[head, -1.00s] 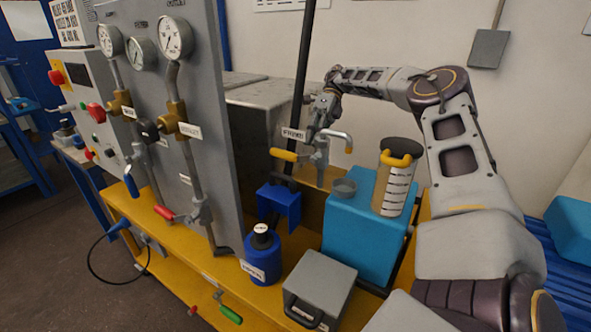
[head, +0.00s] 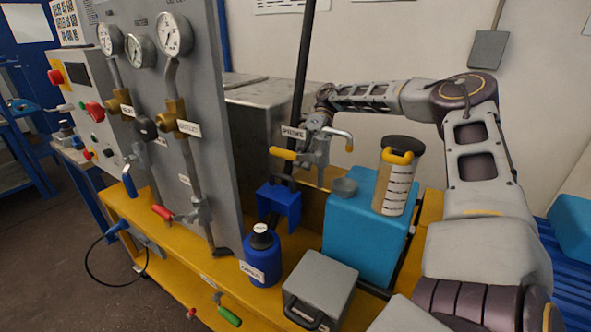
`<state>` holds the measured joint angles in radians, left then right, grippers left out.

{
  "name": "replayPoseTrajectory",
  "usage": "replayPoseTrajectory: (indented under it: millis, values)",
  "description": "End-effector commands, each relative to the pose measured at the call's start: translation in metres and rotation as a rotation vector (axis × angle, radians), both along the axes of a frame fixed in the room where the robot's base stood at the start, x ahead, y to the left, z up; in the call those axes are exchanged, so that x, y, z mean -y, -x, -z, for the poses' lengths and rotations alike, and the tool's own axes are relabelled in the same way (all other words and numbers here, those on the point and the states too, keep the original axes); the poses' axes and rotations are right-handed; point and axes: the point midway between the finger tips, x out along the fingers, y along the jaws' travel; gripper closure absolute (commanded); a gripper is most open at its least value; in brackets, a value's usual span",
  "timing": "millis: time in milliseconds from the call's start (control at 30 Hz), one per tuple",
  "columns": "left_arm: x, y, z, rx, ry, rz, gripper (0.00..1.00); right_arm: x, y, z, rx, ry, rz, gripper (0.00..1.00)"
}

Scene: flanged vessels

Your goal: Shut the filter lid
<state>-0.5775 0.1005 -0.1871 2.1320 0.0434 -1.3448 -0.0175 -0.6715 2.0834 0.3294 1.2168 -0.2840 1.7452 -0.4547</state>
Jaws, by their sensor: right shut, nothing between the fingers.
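No lid is clearly marked as the filter's. A grey metal housing (head: 262,104) with a flat top stands behind the gauge panel, partly hidden by the panel and a black post. My right arm reaches across the back from the right. Its gripper (head: 317,121) is small, beside the housing's right side, just above the sign and tap with the yellow lever. It is shut with nothing seen in it; its fingertips are hard to make out. I cannot tell whether it touches anything. My left gripper is out of view.
The gauge panel (head: 205,60) and black post (head: 302,75) stand left of the gripper. A blue bottle (head: 263,262) and a grey case (head: 318,283) stand in front.

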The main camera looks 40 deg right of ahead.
Motion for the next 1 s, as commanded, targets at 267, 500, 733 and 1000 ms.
replayPoseTrajectory:
  millis: [267, 500, 733, 1000]
  values:
    - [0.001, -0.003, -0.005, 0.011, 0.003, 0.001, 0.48, -0.021, 0.006, 0.006, 0.003, -0.002, -0.002, 1.00]
    - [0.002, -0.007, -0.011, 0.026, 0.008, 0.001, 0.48, -0.038, 0.011, 0.003, 0.001, 0.000, -0.001, 1.00]
    - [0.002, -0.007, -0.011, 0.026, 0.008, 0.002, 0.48, -0.047, 0.014, 0.002, 0.001, 0.000, -0.001, 1.00]
    - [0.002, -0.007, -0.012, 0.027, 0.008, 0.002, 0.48, -0.047, 0.014, 0.001, 0.000, 0.000, 0.000, 1.00]
